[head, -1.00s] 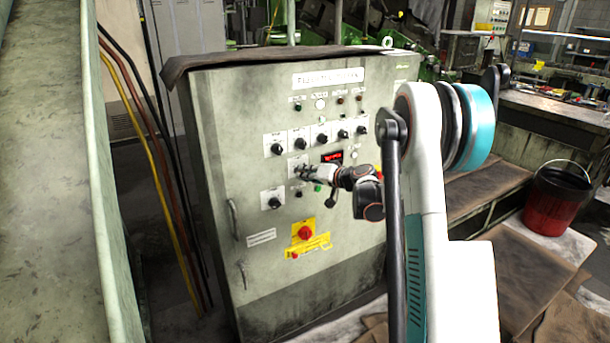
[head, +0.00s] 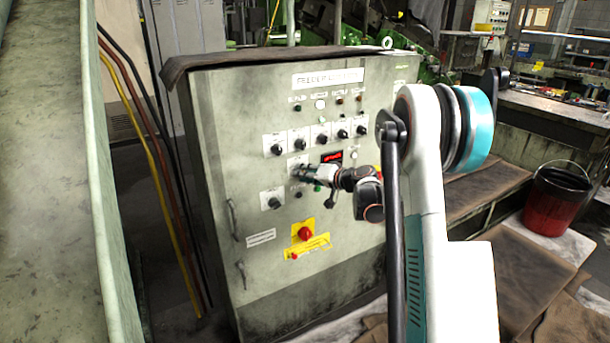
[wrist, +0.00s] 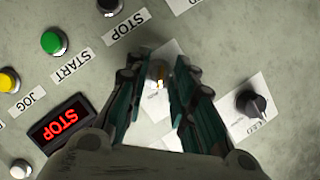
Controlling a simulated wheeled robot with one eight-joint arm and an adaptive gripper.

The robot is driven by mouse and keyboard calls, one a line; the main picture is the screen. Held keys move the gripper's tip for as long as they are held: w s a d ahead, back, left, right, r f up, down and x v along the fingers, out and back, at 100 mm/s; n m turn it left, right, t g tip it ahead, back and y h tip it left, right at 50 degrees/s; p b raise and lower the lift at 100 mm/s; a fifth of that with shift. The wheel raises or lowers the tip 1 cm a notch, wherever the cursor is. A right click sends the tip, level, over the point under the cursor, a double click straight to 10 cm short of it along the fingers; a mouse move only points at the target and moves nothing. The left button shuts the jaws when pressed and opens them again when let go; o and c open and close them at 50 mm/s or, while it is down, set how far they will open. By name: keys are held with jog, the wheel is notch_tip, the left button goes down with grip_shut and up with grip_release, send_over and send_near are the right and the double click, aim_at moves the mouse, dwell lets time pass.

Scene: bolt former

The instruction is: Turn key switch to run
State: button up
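The key switch (wrist: 158,72) is a round metal lock on a pale label plate, with a small yellowish key part showing at its middle. In the wrist view it lies between the two fingers of my gripper (wrist: 159,80). The fingers are apart, one on each side of it; I cannot tell whether either touches it. In the head view my gripper (head: 303,171) is at the front of the grey control cabinet (head: 222,130), below the row of black knobs, and hides the switch. The plate's lettering is mostly covered.
A black STOP button (wrist: 109,6), a green START button (wrist: 52,42) and a yellow JOG button (wrist: 8,80) lie left of the fingers. A red-lit STOP display (wrist: 58,123) and a black knob (wrist: 250,103) are close by. A red emergency knob (head: 305,233) sits lower.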

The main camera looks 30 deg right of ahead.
jog(key=v, duration=1.2)
dwell(0.3)
